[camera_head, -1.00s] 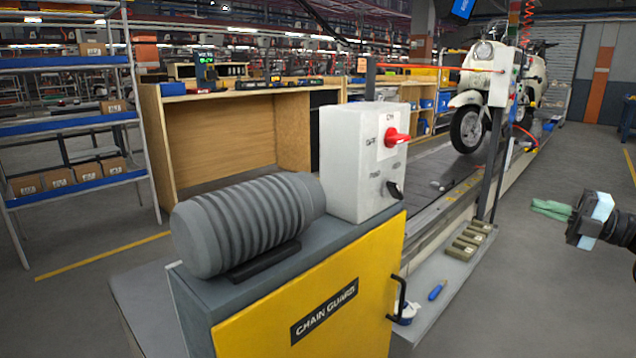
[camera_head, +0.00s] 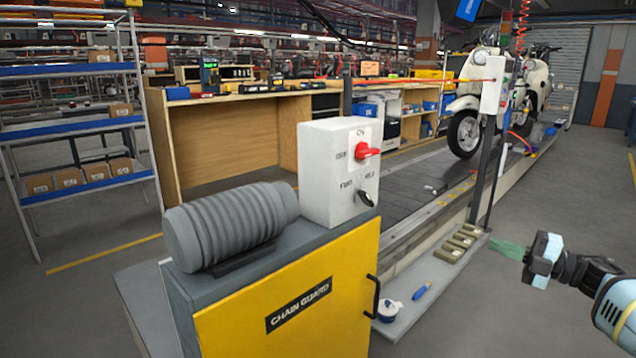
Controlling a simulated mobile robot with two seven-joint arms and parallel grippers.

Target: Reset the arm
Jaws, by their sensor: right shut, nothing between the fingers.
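My right gripper (camera_head: 541,259) comes in from the right edge, above the floor and to the right of the conveyor's side shelf. Its jaws are shut with nothing held. My left gripper is not in view.
The yellow chain guard cabinet (camera_head: 345,268) carries a grey ribbed motor (camera_head: 228,223) and a white control box (camera_head: 325,190) with a red switch. A side shelf (camera_head: 412,303) holds a blue-handled tool and several small blocks. A cream scooter (camera_head: 470,115) stands on the conveyor. Grey floor is free at right.

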